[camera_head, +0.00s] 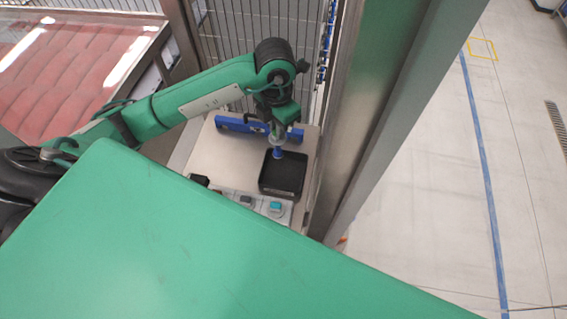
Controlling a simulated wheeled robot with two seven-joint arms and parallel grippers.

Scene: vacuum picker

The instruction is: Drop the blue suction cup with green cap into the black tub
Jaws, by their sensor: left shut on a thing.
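My left gripper (279,137) points down over the right part of a pale bench top and is shut on the suction cup (278,153). The blue lower end of the cup shows under the fingers; its green cap cannot be made out. The black tub (284,190) is a shallow square tray on the bench. The cup hangs upright, in the picture over the tub's back part; its height above the tub floor is hard to tell. My right gripper is not in view.
A blue rack (236,125) stands on the bench just behind and left of the tub. A control box with buttons (275,207) sits in front of the tub. A metal post (345,130) rises close on the right, and a wire mesh fence (240,30) stands behind.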

